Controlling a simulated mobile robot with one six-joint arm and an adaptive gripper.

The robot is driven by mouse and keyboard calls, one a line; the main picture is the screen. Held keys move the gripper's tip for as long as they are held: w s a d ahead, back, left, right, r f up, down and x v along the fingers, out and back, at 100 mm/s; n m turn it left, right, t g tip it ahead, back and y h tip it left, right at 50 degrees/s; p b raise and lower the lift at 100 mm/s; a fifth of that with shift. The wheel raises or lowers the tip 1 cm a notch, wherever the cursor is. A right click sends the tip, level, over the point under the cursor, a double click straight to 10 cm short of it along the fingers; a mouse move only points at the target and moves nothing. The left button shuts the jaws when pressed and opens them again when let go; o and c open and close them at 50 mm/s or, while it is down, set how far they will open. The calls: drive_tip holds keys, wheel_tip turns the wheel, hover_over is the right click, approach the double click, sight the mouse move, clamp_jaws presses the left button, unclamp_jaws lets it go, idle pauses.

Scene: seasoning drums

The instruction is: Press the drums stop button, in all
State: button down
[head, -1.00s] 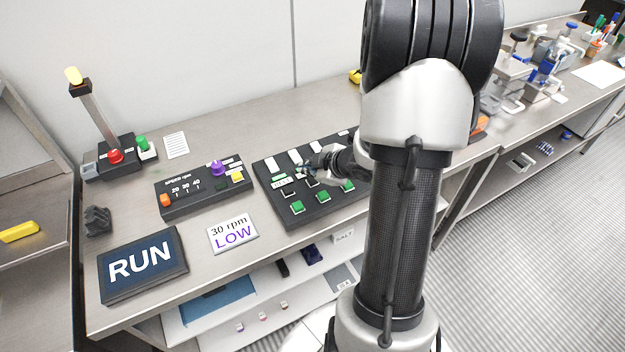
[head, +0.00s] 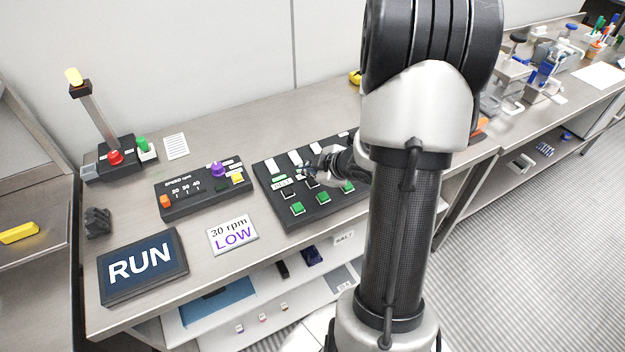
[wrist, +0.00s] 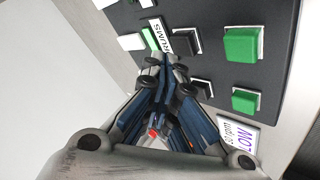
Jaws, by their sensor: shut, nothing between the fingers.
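A dark button panel (head: 262,172) on the bench carries rows of white, black and green buttons. In the wrist view the DRUMS label (wrist: 157,38) lies beside a black button (wrist: 186,40); a green indicator (wrist: 149,38) is on its other side. I cannot read which button is marked stop. My gripper (head: 306,173) is over the middle of the panel; in the wrist view it (wrist: 160,60) is shut and empty, its tips close by the DRUMS label. It partly hides another black button (wrist: 200,88). Contact with the panel cannot be told.
Left of the panel is a speed box (head: 205,197) with a purple knob. A RUN display (head: 142,264) and a 30 rpm LOW card (head: 233,234) lie in front. My arm hides the panel's right end.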

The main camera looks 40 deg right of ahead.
sight(310, 182)
drive_tip(key=shift+f, duration=0.15)
drive_tip(key=shift+f+b, duration=0.3)
drive_tip(key=shift+f+b, duration=0.4)
drive_tip(key=shift+f, duration=0.05)
idle(0.6)
idle(0.3)
drive_tip(key=shift+r+p, duration=0.9)
drive_tip(key=shift+p, duration=0.05)
drive_tip(key=shift+r, duration=0.1)
wheel_tip(310, 182, up, 5)
drive_tip(key=p, duration=0.5)
idle(0.4)
